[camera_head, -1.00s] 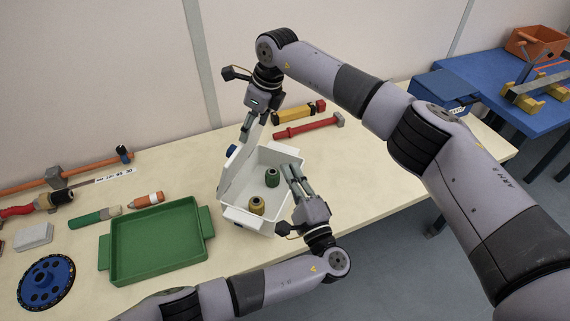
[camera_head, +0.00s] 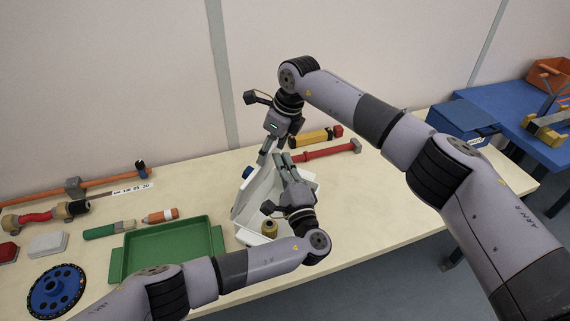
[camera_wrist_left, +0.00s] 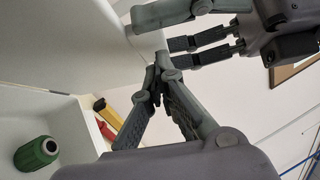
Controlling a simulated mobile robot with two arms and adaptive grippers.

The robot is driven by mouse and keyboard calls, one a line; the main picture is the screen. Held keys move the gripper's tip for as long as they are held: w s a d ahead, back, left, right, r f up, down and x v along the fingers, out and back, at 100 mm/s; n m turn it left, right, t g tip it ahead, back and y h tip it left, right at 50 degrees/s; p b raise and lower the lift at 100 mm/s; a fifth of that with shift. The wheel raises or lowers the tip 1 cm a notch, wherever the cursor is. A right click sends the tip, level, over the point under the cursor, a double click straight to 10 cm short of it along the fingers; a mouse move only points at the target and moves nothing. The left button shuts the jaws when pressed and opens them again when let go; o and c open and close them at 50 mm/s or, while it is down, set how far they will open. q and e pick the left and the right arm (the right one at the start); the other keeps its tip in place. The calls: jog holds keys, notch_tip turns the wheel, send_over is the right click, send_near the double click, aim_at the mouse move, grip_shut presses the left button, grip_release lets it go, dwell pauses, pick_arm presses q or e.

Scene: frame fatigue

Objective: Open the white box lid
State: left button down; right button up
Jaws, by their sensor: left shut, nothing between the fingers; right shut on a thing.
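The white box (camera_head: 250,238) stands on the table with its lid (camera_head: 246,204) raised steeply on the left side. My right gripper (camera_head: 264,158) is shut on the lid's upper edge. My left gripper (camera_head: 284,160) is shut and empty, above the box and close to the lid's inner side and the right gripper. In the left wrist view its fingertips (camera_wrist_left: 157,75) meet, beside the right gripper's fingers (camera_wrist_left: 195,42); the white lid panel (camera_wrist_left: 60,42) fills the upper left. A yellowish spool (camera_head: 269,228) and a green spool (camera_wrist_left: 36,152) are inside the box. My left arm hides part of the box.
A green tray (camera_head: 118,262) is left of the box. A red-handled hammer (camera_head: 330,152) and a yellow tool (camera_head: 312,136) lie behind it. A blue disc (camera_head: 57,292), a green marker (camera_head: 102,231) and an orange marker (camera_head: 160,215) lie farther left. Table right of the box is clear.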

jog(key=shift+r, duration=0.1)
pick_arm(q)
jog(key=shift+w+a+r+n, duration=0.15)
jog(key=shift+w+a, duration=0.05)
jog(key=shift+a, duration=0.2)
jog(key=shift+w+a+r+n, duration=0.15)
jog(key=shift+a, duration=0.2)
jog(key=shift+w+a+r, duration=0.1)
jog(key=shift+w+a, duration=0.1)
jog(key=shift+a, duration=0.15)
pick_arm(e)
jog(key=shift+d, duration=0.1)
pick_arm(q)
jog(key=shift+g+y, duration=0.3)
pick_arm(e)
jog(key=o, duration=1.2)
jog(key=shift+f, duration=0.2)
pick_arm(q)
jog(key=shift+s+d, duration=0.1)
jog(key=shift+d, duration=0.05)
pick_arm(e)
jog(key=o, duration=0.4)
pick_arm(q)
jog(key=shift+d, duration=0.1)
pick_arm(e)
jog(key=shift+o, duration=0.4)
jog(key=shift+r, duration=0.1)
jog(key=shift+r, duration=0.1)
